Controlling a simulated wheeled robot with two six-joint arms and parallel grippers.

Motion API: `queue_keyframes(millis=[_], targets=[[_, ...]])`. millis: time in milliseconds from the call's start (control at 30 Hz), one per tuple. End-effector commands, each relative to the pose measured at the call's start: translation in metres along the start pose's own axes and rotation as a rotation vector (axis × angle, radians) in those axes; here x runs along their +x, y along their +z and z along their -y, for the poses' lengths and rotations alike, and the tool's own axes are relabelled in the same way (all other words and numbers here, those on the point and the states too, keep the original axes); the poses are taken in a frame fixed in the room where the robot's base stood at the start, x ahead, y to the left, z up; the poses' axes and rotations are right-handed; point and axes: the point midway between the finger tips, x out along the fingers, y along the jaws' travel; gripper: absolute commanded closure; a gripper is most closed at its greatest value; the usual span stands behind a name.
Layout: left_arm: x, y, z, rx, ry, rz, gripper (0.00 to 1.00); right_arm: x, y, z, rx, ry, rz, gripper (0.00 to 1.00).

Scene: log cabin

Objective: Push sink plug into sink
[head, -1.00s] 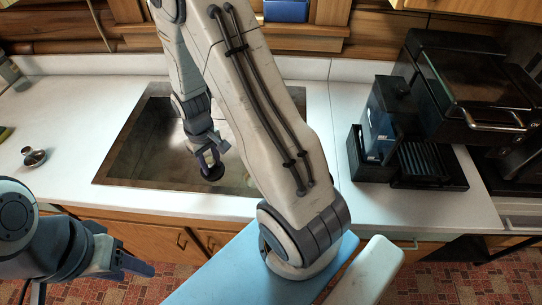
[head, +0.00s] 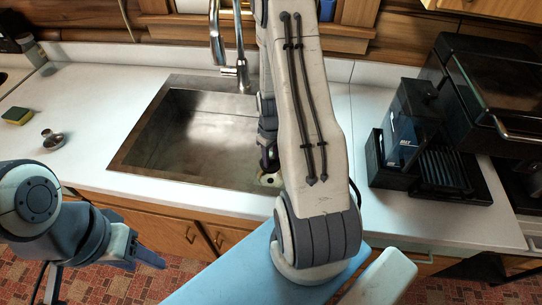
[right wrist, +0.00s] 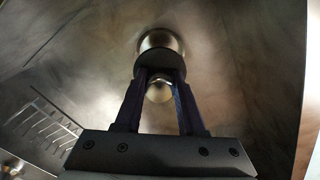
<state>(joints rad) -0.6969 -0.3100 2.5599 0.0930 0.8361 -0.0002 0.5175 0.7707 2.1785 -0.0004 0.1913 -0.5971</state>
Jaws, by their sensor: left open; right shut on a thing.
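The sink (head: 185,135) is a steel basin set in the white counter in the head view. My right arm covers its right part. My right gripper (head: 267,160) is down at the sink's right side, mostly hidden by my arm. In the right wrist view the right gripper (right wrist: 160,78) is shut on the sink plug (right wrist: 159,63), a dark disc with a metallic knob between the fingers. A shiny round metal piece (right wrist: 160,39) shows just beyond the disc; whether they touch, I cannot tell. My left gripper (head: 150,258) is open and empty, in front of the counter at lower left.
A tap (head: 232,70) rises behind the sink. A small metal item (head: 52,139) and a sponge (head: 17,116) lie on the counter at left. A black coffee machine (head: 415,135) stands at right. The counter just left of the sink is clear.

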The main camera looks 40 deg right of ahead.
Motion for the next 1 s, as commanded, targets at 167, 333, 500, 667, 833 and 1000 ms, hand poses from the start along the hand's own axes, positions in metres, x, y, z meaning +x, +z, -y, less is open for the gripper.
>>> queue_keyframes(millis=[167, 333, 500, 667, 833, 1000], targets=[[0.01, 0.001, 0.001, 0.0, 0.0, 0.0, 0.5, 0.013, 0.0, 0.0, 0.0, 0.0, 0.001, 1.0], [0.022, 0.001, 0.002, 0.0, 0.0, 0.0, 0.5, 0.029, 0.0, 0.0, 0.001, -0.001, 0.001, 1.0], [0.035, 0.002, 0.003, 0.0, 0.0, 0.0, 0.5, 0.045, 0.0, 0.0, 0.001, -0.001, 0.001, 1.0], [0.043, 0.002, 0.003, 0.0, 0.0, 0.0, 0.5, 0.056, 0.0, 0.0, 0.001, -0.001, 0.001, 1.0], [0.044, 0.002, 0.003, 0.0, 0.0, 0.0, 0.5, 0.059, 0.0, 0.0, 0.001, 0.0, 0.0, 1.0], [0.043, 0.002, 0.003, 0.0, 0.0, 0.0, 0.5, 0.058, 0.0, 0.0, 0.001, 0.0, 0.0, 1.0]])
